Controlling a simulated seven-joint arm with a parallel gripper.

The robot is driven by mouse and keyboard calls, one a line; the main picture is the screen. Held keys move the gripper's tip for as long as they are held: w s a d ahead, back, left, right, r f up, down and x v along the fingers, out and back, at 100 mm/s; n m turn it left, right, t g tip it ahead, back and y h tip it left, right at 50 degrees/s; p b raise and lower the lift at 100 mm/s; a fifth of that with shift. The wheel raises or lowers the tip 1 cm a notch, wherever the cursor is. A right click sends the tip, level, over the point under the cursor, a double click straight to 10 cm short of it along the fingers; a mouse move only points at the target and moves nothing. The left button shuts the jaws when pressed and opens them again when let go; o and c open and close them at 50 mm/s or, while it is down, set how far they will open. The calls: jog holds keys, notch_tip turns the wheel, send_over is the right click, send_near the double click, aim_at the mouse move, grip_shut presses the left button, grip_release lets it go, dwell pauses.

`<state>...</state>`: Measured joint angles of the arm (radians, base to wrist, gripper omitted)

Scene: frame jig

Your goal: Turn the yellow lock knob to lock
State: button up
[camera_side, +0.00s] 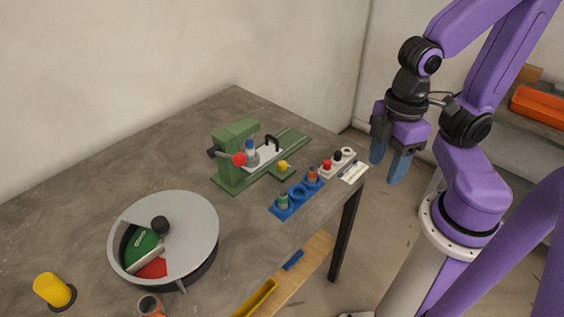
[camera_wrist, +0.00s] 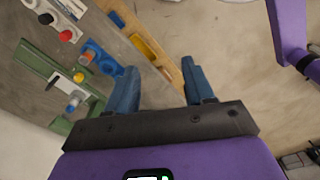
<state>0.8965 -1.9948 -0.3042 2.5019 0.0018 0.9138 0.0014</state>
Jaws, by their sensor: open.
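The yellow lock knob (camera_side: 282,165) sits on the near side of the green frame jig (camera_side: 230,180), on the grey table. It also shows in the wrist view (camera_wrist: 79,77) at the left. The jig carries a white sliding plate with a black handle (camera_side: 271,143), a blue-topped piece (camera_side: 250,148) and a red-ended lever (camera_side: 239,159). My gripper (camera_side: 391,168) is open and empty, pointing down beyond the table's right edge, well apart from the knob. Its blue fingers (camera_wrist: 160,88) stand wide apart in the wrist view. Which way the knob is turned is too small to tell.
A blue holder (camera_side: 297,193) with round pieces and a white strip (camera_side: 338,163) with red and black knobs stand between jig and table edge. A round grey dish (camera_side: 190,228) and a yellow cylinder (camera_side: 54,290) are at the left. The far left tabletop is clear.

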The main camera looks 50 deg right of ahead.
jog(key=w+a+m, duration=0.2)
jog(key=w+m, duration=0.5)
jog(key=w, duration=0.2)
jog(key=m, duration=1.8)
send_over(282, 163)
notch_tip(282, 163, down, 3)
notch_tip(282, 163, down, 17)
jog(key=shift+r, duration=0.2)
grip_shut()
